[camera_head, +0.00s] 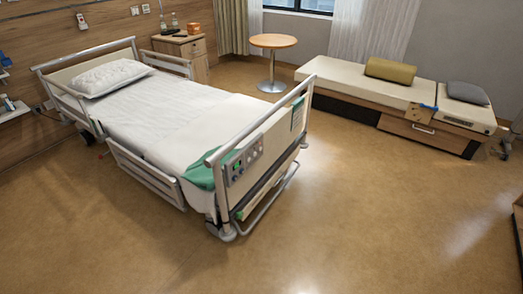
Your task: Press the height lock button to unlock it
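A hospital bed (165,115) with a white mattress stands left of the middle, its foot end towards me. A control panel (246,158) with several small round buttons is on the outer face of the footboard (270,140). The labels are too small to read, so I cannot tell which one is the height lock button. A green cloth (200,176) hangs at the near corner of the mattress, beside the footboard. My gripper is not in view.
The wooden floor (370,220) in front and right of the footboard is clear. A daybed (350,85) stands at the back right. A round table (273,41) and bedside cabinet (190,57) stand behind the bed. A lowered side rail (146,175) is at the near side.

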